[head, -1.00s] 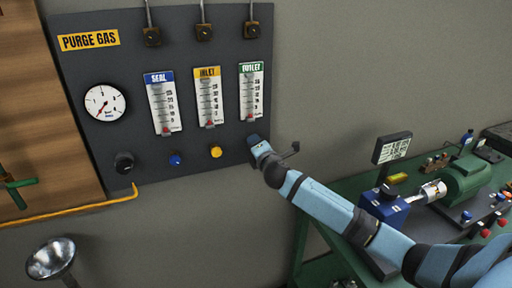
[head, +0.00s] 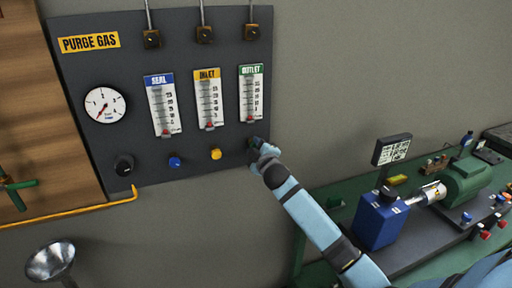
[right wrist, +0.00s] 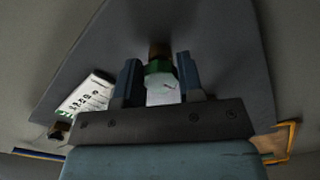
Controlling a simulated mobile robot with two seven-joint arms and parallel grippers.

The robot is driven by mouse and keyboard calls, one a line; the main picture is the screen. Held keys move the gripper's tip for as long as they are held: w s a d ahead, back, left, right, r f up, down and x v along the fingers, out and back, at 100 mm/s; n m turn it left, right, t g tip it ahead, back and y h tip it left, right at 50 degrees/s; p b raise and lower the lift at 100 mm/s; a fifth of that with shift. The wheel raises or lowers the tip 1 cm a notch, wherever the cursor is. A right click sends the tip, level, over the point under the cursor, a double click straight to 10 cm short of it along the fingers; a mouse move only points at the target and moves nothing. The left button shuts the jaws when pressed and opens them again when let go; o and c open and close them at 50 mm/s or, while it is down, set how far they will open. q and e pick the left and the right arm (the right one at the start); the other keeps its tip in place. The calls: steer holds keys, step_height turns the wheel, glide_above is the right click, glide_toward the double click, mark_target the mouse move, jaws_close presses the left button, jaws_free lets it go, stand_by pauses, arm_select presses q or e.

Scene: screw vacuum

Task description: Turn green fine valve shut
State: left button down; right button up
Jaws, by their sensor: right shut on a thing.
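The green fine valve knob (right wrist: 158,68) shows between the two fingers in the right wrist view, in front of a brass-coloured stem. My right gripper (right wrist: 155,85) is shut on this knob. In the head view my right gripper (head: 256,146) is at the panel, just below the OUTLET flowmeter (head: 251,92), and covers most of the knob. The red float of that meter is near the bottom of its scale. My left gripper is not in view.
On the panel (head: 200,190), a yellow knob (head: 216,154), a blue knob (head: 174,161) and a black knob (head: 124,164) stand left of my gripper. A pressure gauge (head: 105,104) is at left. A green bench (head: 330,240) with a blue box (head: 380,218) and motor stands at right.

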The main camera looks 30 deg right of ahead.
steer(key=shift+m, duration=1.6)
steer(key=o, duration=0.9)
steer(key=b+v, duration=0.1)
steer(key=v, duration=1.3)
steer(key=shift+d, duration=0.1)
steer(key=shift+f, duration=0.1)
